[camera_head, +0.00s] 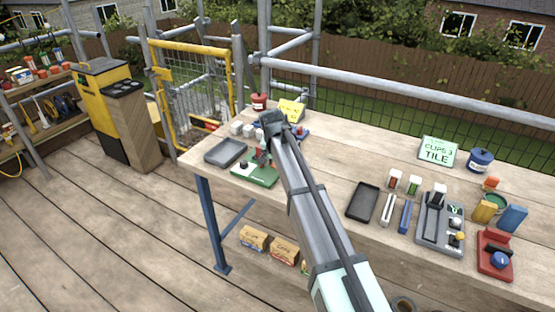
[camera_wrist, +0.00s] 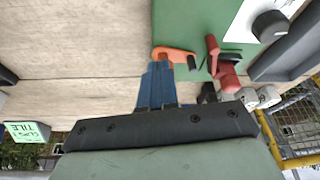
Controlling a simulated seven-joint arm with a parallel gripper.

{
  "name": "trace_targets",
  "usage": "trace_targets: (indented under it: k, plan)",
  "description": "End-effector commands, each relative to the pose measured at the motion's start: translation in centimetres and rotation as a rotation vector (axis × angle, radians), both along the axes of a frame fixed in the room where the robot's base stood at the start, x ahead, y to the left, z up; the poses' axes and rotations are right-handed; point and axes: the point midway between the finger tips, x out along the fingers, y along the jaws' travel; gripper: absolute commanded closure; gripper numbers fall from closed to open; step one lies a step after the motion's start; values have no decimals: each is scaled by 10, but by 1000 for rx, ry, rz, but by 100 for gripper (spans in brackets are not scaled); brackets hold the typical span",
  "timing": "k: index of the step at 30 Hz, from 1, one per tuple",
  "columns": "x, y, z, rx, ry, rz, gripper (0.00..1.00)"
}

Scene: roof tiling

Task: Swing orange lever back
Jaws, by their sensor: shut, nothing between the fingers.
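The orange lever (camera_wrist: 178,55) shows in the wrist view at the near edge of a green base plate (camera_wrist: 190,20). It is a short curved arm, lying roughly crosswise in the picture. My gripper (camera_wrist: 160,68) has its blue fingers together and empty, with the tips right at the lever's left part; I cannot tell whether they touch. A red handle (camera_wrist: 212,52) stands just right of the lever. In the head view the green base (camera_head: 256,172) sits near the workbench's front left edge, partly behind my arm; the orange lever cannot be made out there.
A dark tray (camera_head: 226,152) lies left of the green base, and small white-topped blocks (camera_head: 242,129) stand behind it. A black knob (camera_wrist: 270,25) on a white plate is near the red handle. Another dark tray (camera_head: 363,202) lies right of my arm. Bare bench (camera_head: 345,155) lies between.

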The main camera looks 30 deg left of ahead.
Motion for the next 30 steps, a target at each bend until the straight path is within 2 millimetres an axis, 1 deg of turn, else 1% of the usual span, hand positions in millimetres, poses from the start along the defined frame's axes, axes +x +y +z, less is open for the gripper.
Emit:
trace_targets:
  k: [17, 30]
  plan:
    - [13, -6, 0, 0, 0, 138, 100]
    - [40, -10, 0, 1, 0, 420, 100]
